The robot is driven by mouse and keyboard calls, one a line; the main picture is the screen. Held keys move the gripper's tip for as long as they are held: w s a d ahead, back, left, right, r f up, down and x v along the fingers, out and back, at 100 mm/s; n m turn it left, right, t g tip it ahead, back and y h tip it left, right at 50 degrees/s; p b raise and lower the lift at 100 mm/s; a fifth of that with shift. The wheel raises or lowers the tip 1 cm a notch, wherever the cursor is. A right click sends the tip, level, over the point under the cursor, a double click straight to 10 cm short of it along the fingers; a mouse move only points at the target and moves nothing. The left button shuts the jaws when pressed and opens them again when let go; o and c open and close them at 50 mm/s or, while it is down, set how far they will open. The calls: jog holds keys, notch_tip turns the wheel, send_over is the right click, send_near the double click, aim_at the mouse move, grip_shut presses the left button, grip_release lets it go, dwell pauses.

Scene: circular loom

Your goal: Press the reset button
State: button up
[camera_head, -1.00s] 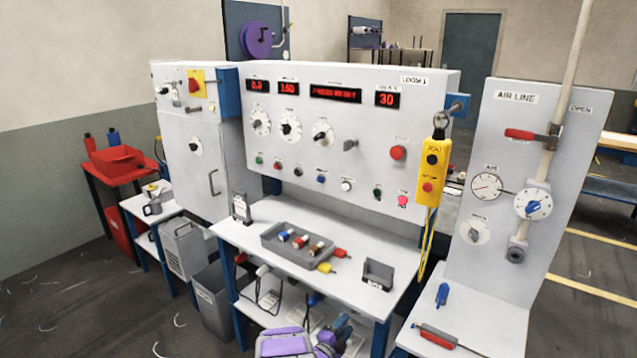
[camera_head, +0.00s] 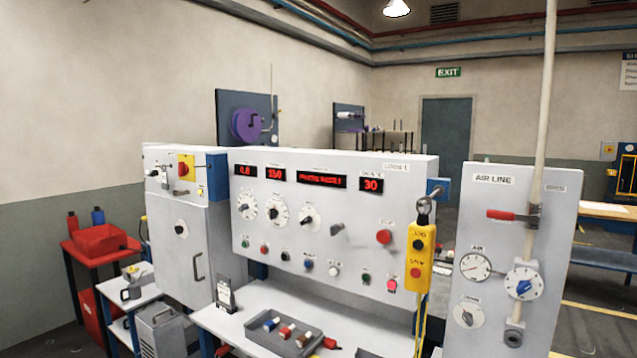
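The loom's control panel (camera_head: 310,215) stands upright ahead, with several push buttons in a lower row. Among them are a blue button (camera_head: 308,264), a white button (camera_head: 333,271) and a pinkish-red button (camera_head: 391,286). A larger red button (camera_head: 384,237) sits higher at the right. The small labels are too blurred to tell which button is the reset. A red-lettered display (camera_head: 322,181) seems to read "PRESS RESET". My gripper is not in view.
A yellow hanging pendant (camera_head: 420,258) is at the panel's right edge, beside the air line board (camera_head: 513,250). A shelf (camera_head: 275,300) with a grey tray (camera_head: 283,338) juts out below the buttons. A grey cabinet (camera_head: 180,235) adjoins on the left.

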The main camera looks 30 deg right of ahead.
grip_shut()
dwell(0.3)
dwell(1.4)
